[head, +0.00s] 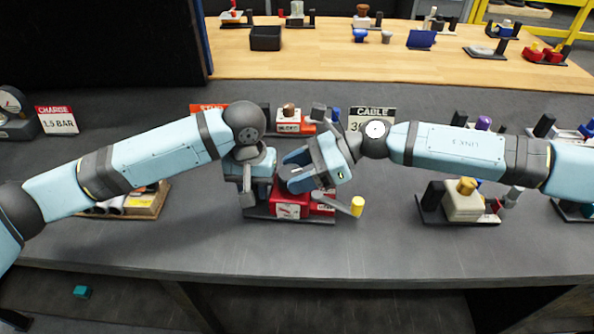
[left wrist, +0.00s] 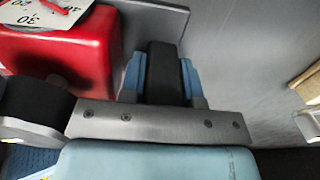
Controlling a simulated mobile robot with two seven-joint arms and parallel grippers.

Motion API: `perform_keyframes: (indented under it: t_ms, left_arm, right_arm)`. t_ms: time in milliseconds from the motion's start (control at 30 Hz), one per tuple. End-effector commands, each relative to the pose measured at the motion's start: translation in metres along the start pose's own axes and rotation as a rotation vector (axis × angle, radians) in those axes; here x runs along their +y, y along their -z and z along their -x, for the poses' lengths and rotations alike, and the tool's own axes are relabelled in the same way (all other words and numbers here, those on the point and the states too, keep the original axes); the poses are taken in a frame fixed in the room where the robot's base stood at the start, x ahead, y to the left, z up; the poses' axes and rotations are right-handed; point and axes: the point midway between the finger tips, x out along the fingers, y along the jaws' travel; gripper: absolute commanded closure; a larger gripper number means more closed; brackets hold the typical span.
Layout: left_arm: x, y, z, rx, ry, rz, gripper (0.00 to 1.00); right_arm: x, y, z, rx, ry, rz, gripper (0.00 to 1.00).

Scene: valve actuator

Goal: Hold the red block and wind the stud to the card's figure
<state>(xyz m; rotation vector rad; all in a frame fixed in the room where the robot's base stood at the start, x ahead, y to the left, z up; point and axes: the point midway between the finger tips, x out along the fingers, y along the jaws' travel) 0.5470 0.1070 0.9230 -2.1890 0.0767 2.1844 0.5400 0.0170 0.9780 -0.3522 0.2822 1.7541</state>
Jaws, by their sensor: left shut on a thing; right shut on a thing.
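The red block (head: 292,206) sits on a dark base near the table's front, with a grey crank arm and yellow knob (head: 357,206) at its right. In the left wrist view the red block (left wrist: 75,55) carries a white dial (left wrist: 40,18) with a red pointer; the dial is cut off. My left gripper (head: 247,192) is at the block's left side, shut on a dark upright piece (left wrist: 165,75) beside it. My right gripper (head: 290,172) is over the block, shut; its fingers hide the stud. An orange-headed card (head: 205,109) starting "STU" is mostly hidden behind my left arm.
A "CABLE" card (head: 372,117) has its figure partly covered. A "CHARGE 1.5 BAR" card (head: 57,120) stands by a gauge (head: 12,105). A cream block (head: 463,203) with a yellow knob stands right. The front table strip (head: 350,258) is clear.

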Motion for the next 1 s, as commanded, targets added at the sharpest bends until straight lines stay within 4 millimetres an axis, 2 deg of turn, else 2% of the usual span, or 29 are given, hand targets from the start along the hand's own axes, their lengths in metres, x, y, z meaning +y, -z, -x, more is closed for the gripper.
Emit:
perform_keyframes:
  t_ms: [33,1000]
  left_arm:
    - [-0.001,-0.001,-0.005,-0.008,0.004,0.003,1.0]
    - [-0.001,0.0,-0.005,-0.005,0.003,0.006,1.0]
  right_arm:
    - [0.002,0.001,-0.001,0.001,0.007,-0.004,0.7]
    - [0.013,-0.005,-0.01,-0.01,0.466,-0.202,0.69]
